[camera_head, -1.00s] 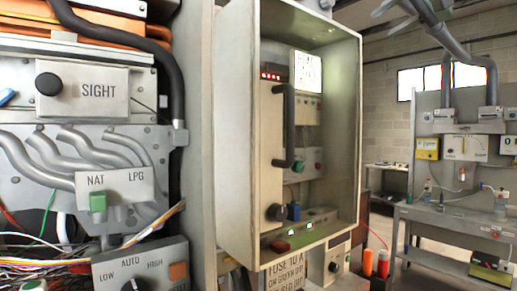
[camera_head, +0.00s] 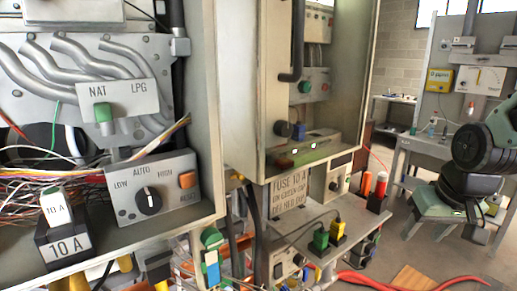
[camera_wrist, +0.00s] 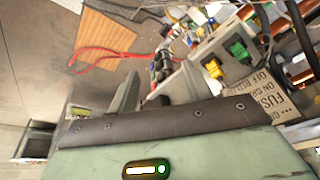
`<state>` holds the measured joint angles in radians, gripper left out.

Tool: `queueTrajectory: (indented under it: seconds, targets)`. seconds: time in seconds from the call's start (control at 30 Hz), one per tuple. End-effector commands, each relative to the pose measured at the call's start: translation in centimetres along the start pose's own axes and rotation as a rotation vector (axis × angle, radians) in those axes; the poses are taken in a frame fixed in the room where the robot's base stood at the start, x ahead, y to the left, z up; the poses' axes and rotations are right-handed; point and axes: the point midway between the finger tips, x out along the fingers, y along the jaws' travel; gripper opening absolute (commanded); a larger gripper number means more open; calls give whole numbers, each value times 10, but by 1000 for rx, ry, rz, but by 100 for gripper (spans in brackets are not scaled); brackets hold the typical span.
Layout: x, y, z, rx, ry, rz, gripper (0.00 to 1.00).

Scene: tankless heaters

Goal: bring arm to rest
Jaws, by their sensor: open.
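My arm (camera_head: 483,150) shows at the right edge of the head view, with dark round joints and pale green links. It stands in front of the far workbench and apart from the panels. My gripper (camera_wrist: 160,122) shows in the wrist view as a pale green body with a dark riveted strip and a grey finger. It is open, and I see nothing held. The gripper's fingertips do not show clearly in the head view.
An open metal cabinet (camera_head: 242,90) stands centrally above a shelf with green (camera_head: 320,240) and yellow (camera_head: 337,229) plugs. At left are a control panel (camera_head: 150,188) and a 10 A fuse block (camera_head: 62,245). Red hoses (camera_head: 365,281) lie on the floor. A workbench (camera_head: 425,146) stands behind.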

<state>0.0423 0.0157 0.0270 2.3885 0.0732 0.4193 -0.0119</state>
Motion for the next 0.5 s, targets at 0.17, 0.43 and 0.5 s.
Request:
queueTrajectory:
  seconds: [0.17,0.43,0.5]
  targets:
    - [19,5,69,-65,-86,27,50]
    - [2,-87,112,-347,-174,-60,50]
    - [-6,-111,130,-433,-203,-80,50]
